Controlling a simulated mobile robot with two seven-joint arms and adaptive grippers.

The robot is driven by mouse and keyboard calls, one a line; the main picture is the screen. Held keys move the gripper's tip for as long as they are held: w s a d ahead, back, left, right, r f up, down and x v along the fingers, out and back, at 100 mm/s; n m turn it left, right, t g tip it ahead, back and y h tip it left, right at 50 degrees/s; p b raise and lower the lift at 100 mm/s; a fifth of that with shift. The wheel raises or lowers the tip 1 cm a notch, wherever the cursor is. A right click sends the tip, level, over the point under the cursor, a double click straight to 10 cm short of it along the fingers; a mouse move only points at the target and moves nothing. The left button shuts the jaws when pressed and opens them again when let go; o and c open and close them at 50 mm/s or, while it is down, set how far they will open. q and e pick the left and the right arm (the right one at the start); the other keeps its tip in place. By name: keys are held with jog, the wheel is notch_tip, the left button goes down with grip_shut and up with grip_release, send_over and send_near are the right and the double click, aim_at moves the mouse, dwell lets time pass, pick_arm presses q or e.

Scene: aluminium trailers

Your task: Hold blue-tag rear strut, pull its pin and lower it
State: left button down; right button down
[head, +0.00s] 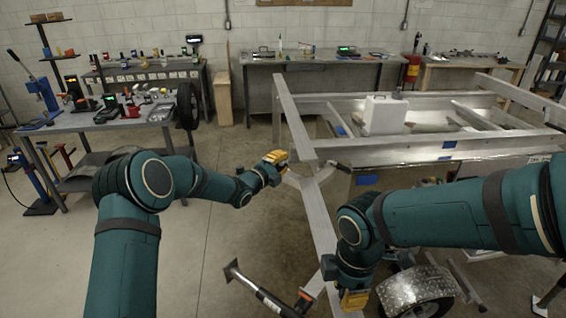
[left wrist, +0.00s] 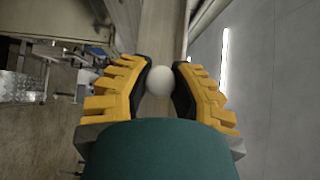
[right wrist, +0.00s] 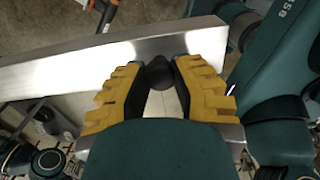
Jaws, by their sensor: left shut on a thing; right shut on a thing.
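My left gripper (head: 275,158) is closed on a pale round knob (left wrist: 159,82), beside the trailer's front beam in the head view. My right gripper (head: 355,299) is closed on a dark round knob (right wrist: 160,74) beside a bare aluminium beam (right wrist: 95,62). I cannot tell which strut carries the blue tag, and I cannot make out a pin. Blue tags show on the trailer, one at its near corner (head: 367,180).
The trailer frame (head: 500,140) carries a white box (head: 384,115). A wheel with a bright fender (head: 415,290) stands at lower right, close to my right arm. Benches (head: 320,60) line the back wall, and a cluttered table (head: 100,123) stands at left. The floor at left centre is clear.

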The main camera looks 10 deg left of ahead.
pick_arm(q)
jog(key=shift+s+a, duration=0.2)
jog(key=shift+a, duration=0.5)
jog(key=shift+s+a, duration=0.2)
jog(key=shift+a, duration=0.5)
jog(key=c, duration=0.7)
grip_release()
jog(key=shift+s+a, duration=0.1)
jog(key=shift+a, duration=0.1)
jog(key=shift+c, duration=0.2)
jog(key=shift+d, duration=0.15)
jog(key=v, duration=1.2)
jog(key=shift+d, duration=0.1)
